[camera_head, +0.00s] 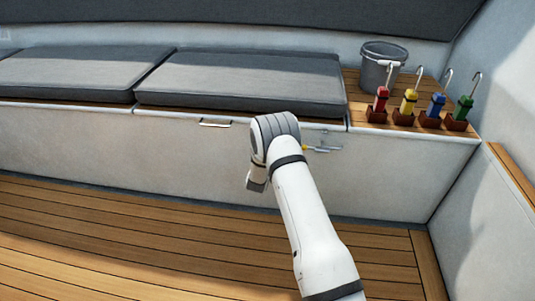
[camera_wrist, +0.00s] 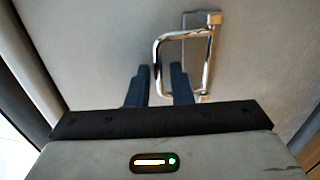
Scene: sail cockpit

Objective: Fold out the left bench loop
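The left bench loop (camera_head: 215,123) is a small chrome bar on the white bench front, below the edge under the cushions. In the wrist view the loop (camera_wrist: 157,50) is a squared chrome handle with mounts on its right side. My gripper (camera_wrist: 161,78) has two dark blue fingers, parted, with the loop's outer bar near their tips and in line with the gap. I cannot tell whether they touch it. In the head view my gripper (camera_head: 256,186) is low in front of the bench, its fingers hidden.
A second metal fitting with a yellow part (camera_head: 322,148) sits on the bench front to the right, partly behind my arm. Grey cushions (camera_head: 240,82) lie on the bench. A bucket (camera_head: 383,66) and several colored hooked items (camera_head: 432,110) stand at right. The wooden floor (camera_head: 120,235) is clear.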

